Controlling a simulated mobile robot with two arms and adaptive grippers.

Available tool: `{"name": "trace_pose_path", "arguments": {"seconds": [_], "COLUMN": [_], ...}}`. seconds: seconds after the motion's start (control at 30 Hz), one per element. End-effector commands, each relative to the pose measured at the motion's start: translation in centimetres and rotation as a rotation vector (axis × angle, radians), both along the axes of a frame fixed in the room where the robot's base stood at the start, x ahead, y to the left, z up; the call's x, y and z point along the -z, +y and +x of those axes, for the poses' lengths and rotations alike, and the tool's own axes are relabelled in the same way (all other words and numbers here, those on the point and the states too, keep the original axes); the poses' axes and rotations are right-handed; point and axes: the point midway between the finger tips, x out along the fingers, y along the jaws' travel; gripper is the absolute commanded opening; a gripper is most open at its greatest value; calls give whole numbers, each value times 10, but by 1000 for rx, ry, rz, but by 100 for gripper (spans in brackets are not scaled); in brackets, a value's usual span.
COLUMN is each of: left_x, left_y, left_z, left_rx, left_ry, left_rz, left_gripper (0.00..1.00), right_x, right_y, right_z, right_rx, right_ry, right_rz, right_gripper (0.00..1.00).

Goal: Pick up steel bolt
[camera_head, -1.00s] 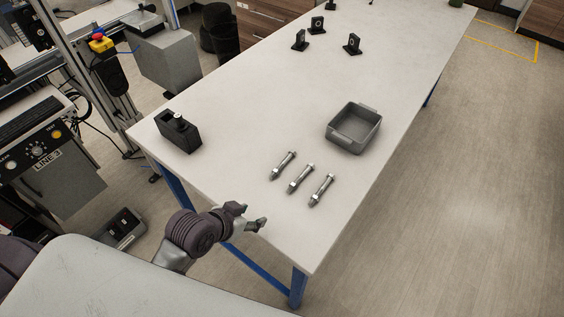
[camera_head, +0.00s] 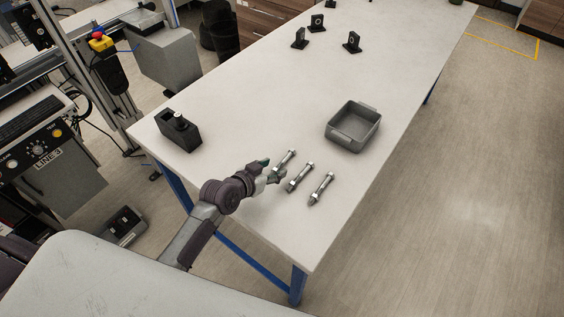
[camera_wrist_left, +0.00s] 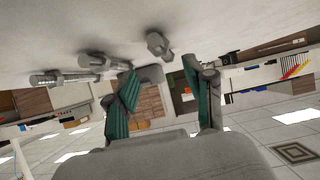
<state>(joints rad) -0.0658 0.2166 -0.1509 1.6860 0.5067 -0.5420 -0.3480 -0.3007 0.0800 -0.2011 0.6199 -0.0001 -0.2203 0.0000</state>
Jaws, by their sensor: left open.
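Three steel bolts lie side by side on the white table: a left bolt (camera_head: 288,159), a middle bolt (camera_head: 299,178) and a right bolt (camera_head: 321,189). My left gripper (camera_head: 273,168) is open at the near end of the left bolt and hides part of it. In the left wrist view, the green-padded fingers of the left gripper (camera_wrist_left: 160,88) are spread apart. One bolt (camera_wrist_left: 158,45) shows in line with the gap between them, and the other two bolts, (camera_wrist_left: 99,62) and (camera_wrist_left: 60,78), lie to the left. My right gripper is not in view.
A grey tray (camera_head: 331,135) stands empty beyond the bolts. A black box with a knob (camera_head: 181,132) stands at the table's left edge. Several small black brackets (camera_head: 317,23) stand farther back. The middle of the table (camera_head: 290,90) is clear.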

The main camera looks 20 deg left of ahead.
Motion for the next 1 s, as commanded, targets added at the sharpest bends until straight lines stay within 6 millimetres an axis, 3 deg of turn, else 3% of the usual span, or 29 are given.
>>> {"name": "trace_pose_path", "arguments": {"seconds": [0.43,0.77,1.0], "left_x": [22,26,26], "left_y": [-7,-9,-9], "left_z": [41,46,46], "left_rx": [-1,0,0], "left_ry": [1,1,1], "left_rz": [-3,0,0], "left_gripper": [53,53,17], "right_x": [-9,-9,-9], "right_y": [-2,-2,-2], "right_z": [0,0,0], "right_rx": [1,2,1], "right_ry": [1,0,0], "right_rz": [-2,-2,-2], "right_gripper": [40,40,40]}}
